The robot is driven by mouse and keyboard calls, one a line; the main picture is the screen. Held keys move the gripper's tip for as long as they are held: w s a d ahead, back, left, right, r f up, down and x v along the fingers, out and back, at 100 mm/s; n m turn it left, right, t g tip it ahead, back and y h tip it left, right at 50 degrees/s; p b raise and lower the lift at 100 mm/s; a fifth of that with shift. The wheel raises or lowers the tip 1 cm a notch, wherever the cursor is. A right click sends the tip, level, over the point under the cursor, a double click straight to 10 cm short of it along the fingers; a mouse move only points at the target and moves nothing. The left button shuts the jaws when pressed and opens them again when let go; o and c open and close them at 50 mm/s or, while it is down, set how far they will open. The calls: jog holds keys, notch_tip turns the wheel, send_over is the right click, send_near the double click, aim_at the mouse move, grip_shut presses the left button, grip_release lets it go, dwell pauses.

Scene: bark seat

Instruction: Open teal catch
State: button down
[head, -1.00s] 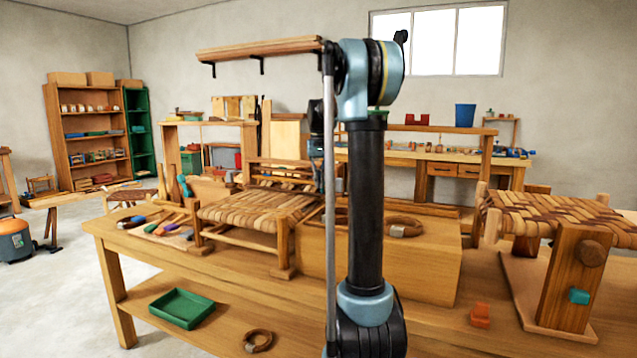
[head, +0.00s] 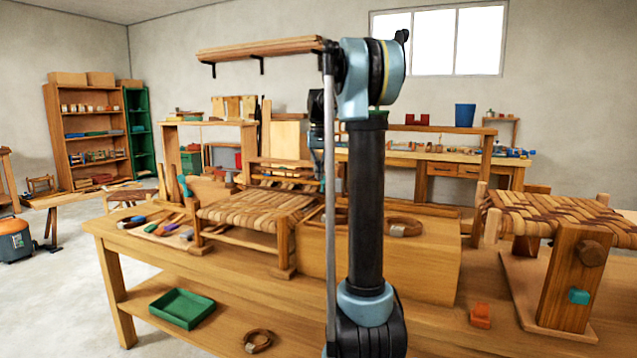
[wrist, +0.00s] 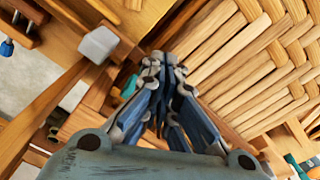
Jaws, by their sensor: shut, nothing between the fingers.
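A small teal block (head: 579,296), which looks like the catch, sits on the front face of the wooden post (head: 572,275) under the woven seat at the right. My gripper (wrist: 165,62) is shut and empty in the wrist view, its fingertips together beside a woven surface. A small teal piece (wrist: 128,88) shows just left of the fingers there; I cannot tell if it is the same catch. In the head view my gripper is mostly hidden behind my arm, above the bench and well left of the post.
The woven seat (head: 560,215) at the right has a round wooden knob (head: 592,253) above the teal block. An orange block (head: 480,315) lies left of its base. A woven stool (head: 250,210), a wooden box (head: 425,265) and several tools crowd the bench. A green tray (head: 182,308) lies on the lower shelf.

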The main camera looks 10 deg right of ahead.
jog(key=shift+s+a+r, duration=0.15)
jog(key=shift+s+r, duration=0.05)
jog(key=shift+r, duration=1.05)
jog(key=shift+s+a+r, duration=0.1)
jog(key=shift+s+r, duration=0.1)
jog(key=shift+r, duration=1)
